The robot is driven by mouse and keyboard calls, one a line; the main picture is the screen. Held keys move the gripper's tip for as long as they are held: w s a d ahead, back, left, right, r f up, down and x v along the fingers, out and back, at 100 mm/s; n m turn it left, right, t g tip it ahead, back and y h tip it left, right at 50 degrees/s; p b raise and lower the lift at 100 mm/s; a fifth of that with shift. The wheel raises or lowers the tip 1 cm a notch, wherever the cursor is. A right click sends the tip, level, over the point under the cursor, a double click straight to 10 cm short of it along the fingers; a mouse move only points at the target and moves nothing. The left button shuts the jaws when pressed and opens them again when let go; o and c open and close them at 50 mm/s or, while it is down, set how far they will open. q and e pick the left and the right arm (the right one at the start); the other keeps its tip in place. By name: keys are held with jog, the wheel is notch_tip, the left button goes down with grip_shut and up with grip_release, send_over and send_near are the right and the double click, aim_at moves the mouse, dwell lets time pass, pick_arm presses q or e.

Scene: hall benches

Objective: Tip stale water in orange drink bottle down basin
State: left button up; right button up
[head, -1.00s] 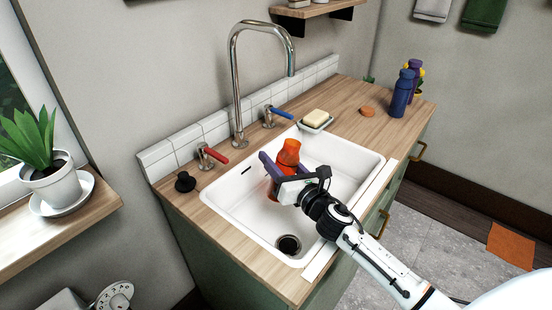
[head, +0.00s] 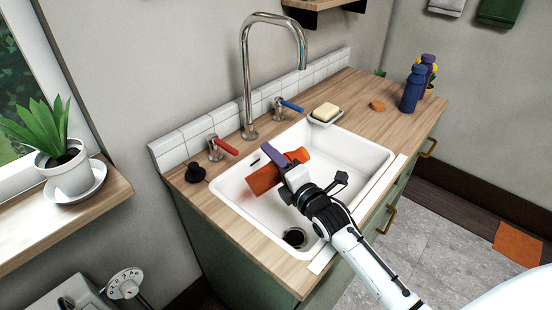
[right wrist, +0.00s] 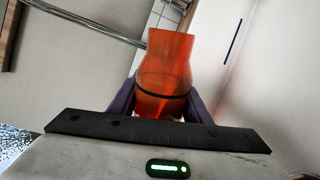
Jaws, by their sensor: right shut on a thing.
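The orange drink bottle (head: 264,180) is held over the white basin (head: 345,152), tilted far over, nearly on its side, with its broad end toward the lower left. My right gripper (head: 286,172) is shut around its middle with purple fingers. In the right wrist view the see-through orange bottle (right wrist: 170,60) stands out between the fingers (right wrist: 160,102), with a dark band around it. I cannot make out any water or stream. My left gripper is not in view.
A tall tap (head: 246,90) with red (head: 222,146) and blue (head: 287,105) handles stands behind the basin. A soap dish (head: 325,117), a small orange-brown piece (head: 377,105) and a blue bottle (head: 412,90) are on the right counter. A black knob (head: 195,173) sits left.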

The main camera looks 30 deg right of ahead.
jog(key=shift+r, duration=0.2)
dwell(0.5)
jog(key=shift+m, duration=0.3)
jog(key=shift+d+f+m+p, duration=0.1)
jog(key=shift+f+m+p, duration=0.1)
jog(key=shift+m+p, duration=0.4)
dwell(0.6)
jog(key=shift+m, duration=0.5)
jog(key=shift+d+r, duration=0.1)
jog(key=shift+r, duration=0.05)
dwell(0.6)
jog(key=shift+r+m+p, duration=0.2)
jog(key=shift+m+p, duration=0.1)
jog(key=shift+p, duration=0.3)
